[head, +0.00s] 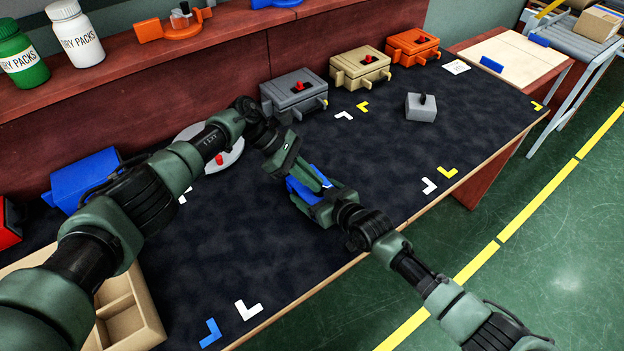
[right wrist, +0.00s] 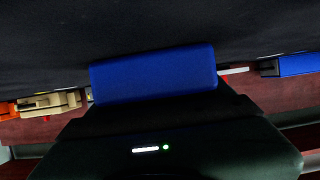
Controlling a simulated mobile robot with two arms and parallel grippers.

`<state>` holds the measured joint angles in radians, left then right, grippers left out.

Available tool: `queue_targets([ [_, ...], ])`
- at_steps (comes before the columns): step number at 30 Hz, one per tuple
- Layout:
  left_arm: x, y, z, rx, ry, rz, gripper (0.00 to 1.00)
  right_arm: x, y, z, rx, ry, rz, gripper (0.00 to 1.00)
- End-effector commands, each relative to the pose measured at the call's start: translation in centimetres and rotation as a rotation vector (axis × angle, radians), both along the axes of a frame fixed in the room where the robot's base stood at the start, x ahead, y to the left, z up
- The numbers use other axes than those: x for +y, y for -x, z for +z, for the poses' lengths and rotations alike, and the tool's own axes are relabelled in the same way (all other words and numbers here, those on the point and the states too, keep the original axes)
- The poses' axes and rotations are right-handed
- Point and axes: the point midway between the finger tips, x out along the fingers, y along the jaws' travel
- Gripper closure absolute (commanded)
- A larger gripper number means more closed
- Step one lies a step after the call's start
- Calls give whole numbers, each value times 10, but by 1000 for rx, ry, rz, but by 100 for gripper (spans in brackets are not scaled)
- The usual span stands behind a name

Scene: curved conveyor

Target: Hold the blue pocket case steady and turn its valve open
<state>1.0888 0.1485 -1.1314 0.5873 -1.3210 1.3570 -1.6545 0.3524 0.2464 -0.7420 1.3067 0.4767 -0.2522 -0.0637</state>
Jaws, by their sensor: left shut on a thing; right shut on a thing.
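The blue pocket case (head: 298,192) is on the dark mat near the bench's front edge, between my two grippers and partly covered by them. My right gripper (head: 316,205) is shut on it from the front right. The case also shows in the right wrist view (right wrist: 153,76) as a plain blue block in front of the gripper body. My left gripper (head: 305,178) reaches over from the back left and is shut on the case's upper part. The valve is hidden, so I cannot tell how it is turned or whether the left fingers grip it.
Grey (head: 293,93), tan (head: 361,68) and orange (head: 413,47) cases with red knobs stand along the back. A larger blue case (head: 85,180) and a wooden divided tray (head: 130,310) are left. A small grey block (head: 421,107) is right. The mat's front middle is clear.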

Motion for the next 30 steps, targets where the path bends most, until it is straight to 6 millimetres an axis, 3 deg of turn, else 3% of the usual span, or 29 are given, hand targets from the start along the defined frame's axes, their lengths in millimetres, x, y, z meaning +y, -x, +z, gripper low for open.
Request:
queue_targets([
  [11, 4, -1, -4, -1, -9, 4, 100, 1, 0, 1, -2, -3, 1, 83],
  [12, 4, -1, -4, -1, -9, 5, 83, 1, 0, 1, -2, -3, 1, 83],
  [14, 4, -1, -4, -1, -9, 5, 69, 1, 0, 1, -2, -3, 1, 83],
  [24, 3, -1, 0, 0, -4, 1, 69, 0, 0, 1, -2, -3, 0, 83],
  [30, 20, -7, 17, -4, -4, 3, 69, 0, 0, 1, -1, -2, 0, 83],
])
